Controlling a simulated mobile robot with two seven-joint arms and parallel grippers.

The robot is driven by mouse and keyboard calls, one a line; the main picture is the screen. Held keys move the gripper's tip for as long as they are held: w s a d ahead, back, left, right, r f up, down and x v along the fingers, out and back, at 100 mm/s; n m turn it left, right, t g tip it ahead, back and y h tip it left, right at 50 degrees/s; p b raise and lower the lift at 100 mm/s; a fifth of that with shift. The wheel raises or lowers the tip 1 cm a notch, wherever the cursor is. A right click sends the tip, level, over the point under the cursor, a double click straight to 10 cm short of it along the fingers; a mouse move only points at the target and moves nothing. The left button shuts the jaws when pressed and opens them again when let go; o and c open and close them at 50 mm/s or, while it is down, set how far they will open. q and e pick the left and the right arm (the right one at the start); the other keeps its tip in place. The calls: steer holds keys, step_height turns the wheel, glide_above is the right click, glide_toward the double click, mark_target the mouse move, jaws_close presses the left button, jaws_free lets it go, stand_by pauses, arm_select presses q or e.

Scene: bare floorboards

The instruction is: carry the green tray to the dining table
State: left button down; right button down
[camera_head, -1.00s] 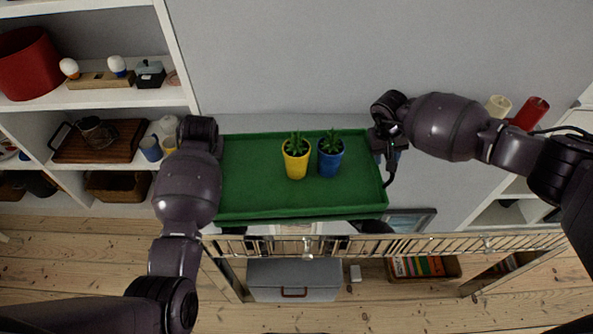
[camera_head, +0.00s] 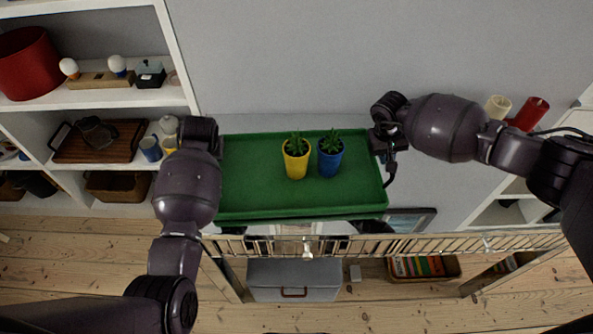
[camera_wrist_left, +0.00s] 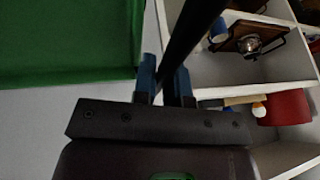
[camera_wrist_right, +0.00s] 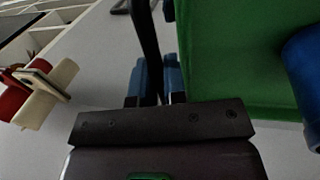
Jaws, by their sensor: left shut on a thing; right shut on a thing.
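The green tray (camera_head: 250,190) hangs level in front of me in the head view, with a yellow pot (camera_head: 296,164) and a blue pot (camera_head: 330,163) upright on it, each with a green plant. My left gripper (camera_head: 214,146) is at the tray's left end, shut on a dark bar that looks like the tray's handle. My left wrist view shows its blue fingers (camera_wrist_left: 165,82) around this bar, beside the green tray (camera_wrist_left: 70,40). My right gripper (camera_head: 385,146) is shut at the right end; the right wrist view shows its fingers (camera_wrist_right: 155,80) around a similar bar.
A white shelf (camera_head: 120,98) with a red drum, mugs and a wooden tray stands at the left. A slatted rack (camera_head: 400,244) runs below the green tray, with a grey chest (camera_head: 294,278) beneath. Cream and red candles (camera_head: 531,113) are at the right. Bare floorboards (camera_head: 90,260) show at the lower left.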

arm_select(q)
steer(key=shift+w+r, duration=0.15)
steer(key=shift+r, duration=0.1)
arm_select(e)
steer(key=shift+w+r, duration=0.15)
steer(key=shift+r, duration=0.15)
